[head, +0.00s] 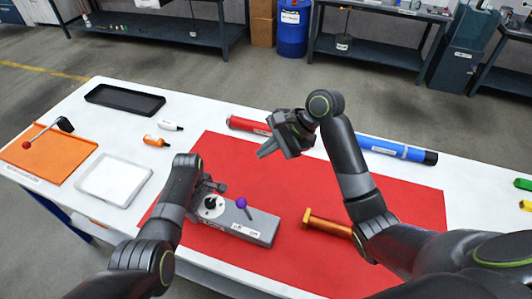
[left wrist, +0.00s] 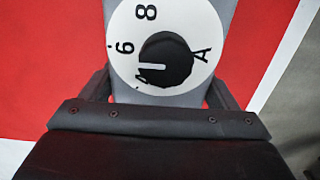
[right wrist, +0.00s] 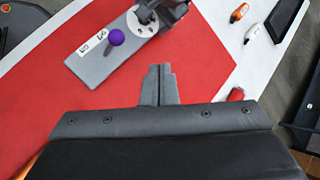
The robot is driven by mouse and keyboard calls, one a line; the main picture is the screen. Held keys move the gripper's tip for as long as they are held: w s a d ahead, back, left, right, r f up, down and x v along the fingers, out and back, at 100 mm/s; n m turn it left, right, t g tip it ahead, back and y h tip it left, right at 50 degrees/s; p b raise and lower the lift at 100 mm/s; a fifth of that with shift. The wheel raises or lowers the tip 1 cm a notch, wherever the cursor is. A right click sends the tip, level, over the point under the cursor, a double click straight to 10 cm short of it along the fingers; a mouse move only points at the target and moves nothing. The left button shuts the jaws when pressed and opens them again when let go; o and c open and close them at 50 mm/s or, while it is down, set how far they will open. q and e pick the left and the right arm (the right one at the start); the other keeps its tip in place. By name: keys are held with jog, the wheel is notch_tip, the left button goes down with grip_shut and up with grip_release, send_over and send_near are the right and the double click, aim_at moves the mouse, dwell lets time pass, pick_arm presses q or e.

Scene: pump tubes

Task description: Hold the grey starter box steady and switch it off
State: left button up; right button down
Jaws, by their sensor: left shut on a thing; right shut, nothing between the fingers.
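The grey starter box (head: 262,226) lies on the red mat, with a purple-knobbed lever (head: 241,203) on its top and a white dial (head: 211,205) at its left end. The lever leans toward the dial end in the head view. In the left wrist view the dial's black knob (left wrist: 168,62) has its white mark near the 4. My left gripper (head: 211,189) is shut on the box's dial end, one finger on each side. My right gripper (head: 266,152) is shut and empty, above the mat and apart from the box; its closed fingers (right wrist: 158,78) show in the right wrist view.
The red mat (head: 330,200) carries an orange bolt-like part (head: 328,224) right of the box. A red tube (head: 240,124) and a blue tube (head: 395,148) lie at the back. A white tray (head: 113,178), orange board (head: 45,155) and black tray (head: 125,99) are at left.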

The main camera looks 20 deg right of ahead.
dwell(0.4)
jog(key=s+d+f+m+y, duration=0.45)
jog(key=s+d+f, duration=0.25)
jog(key=d+f, duration=0.3)
send_near(245, 210)
notch_tip(245, 210, down, 3)
jog(key=w, duration=0.2)
jog(key=a, duration=0.3)
jog(key=shift+w+r+n, duration=0.2)
jog(key=shift+r+n, duration=0.05)
jog(key=shift+r, duration=0.05)
jog(key=shift+a+r, duration=0.2)
jog(key=shift+a, duration=0.5)
jog(key=shift+a, duration=0.1)
